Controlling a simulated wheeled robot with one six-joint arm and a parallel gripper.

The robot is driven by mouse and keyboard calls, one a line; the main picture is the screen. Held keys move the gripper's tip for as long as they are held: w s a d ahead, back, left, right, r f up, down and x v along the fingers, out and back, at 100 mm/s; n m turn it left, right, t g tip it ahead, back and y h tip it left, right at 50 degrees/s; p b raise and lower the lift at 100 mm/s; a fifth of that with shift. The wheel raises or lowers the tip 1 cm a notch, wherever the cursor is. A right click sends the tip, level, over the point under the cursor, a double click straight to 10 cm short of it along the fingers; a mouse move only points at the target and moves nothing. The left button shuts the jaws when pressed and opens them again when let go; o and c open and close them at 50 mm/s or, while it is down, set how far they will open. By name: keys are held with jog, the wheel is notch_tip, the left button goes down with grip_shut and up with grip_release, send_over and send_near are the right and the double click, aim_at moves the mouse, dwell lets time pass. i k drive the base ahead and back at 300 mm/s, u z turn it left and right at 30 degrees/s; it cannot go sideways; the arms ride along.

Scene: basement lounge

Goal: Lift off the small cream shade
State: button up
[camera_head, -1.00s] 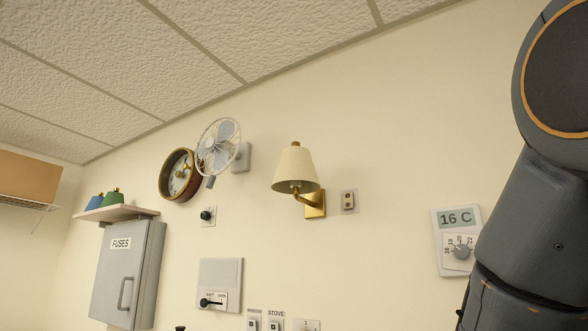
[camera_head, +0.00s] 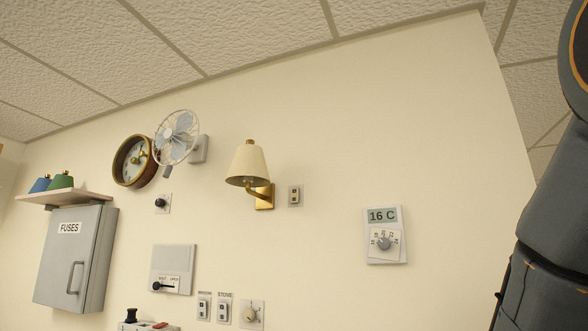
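The small cream shade (camera_head: 248,161) sits upright on a brass wall lamp in the middle of the head view. A brass knob tops it, and its wide open end faces down. The lamp's curved brass arm and wall plate (camera_head: 265,197) show below and to the right of it. Part of my arm shows at the right edge, well apart from the shade. My gripper is out of view.
A caged fan (camera_head: 176,137) and a round clock (camera_head: 134,161) are left of the lamp. A small switch (camera_head: 295,195) and a thermostat (camera_head: 384,235) are to its right. A shelf (camera_head: 64,197) and a grey fuse box (camera_head: 75,258) are far left. The wall above the lamp is bare.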

aim_at(249, 159)
jog(key=z, duration=0.7)
jog(key=i, duration=0.8)
jog(key=u, duration=2.25)
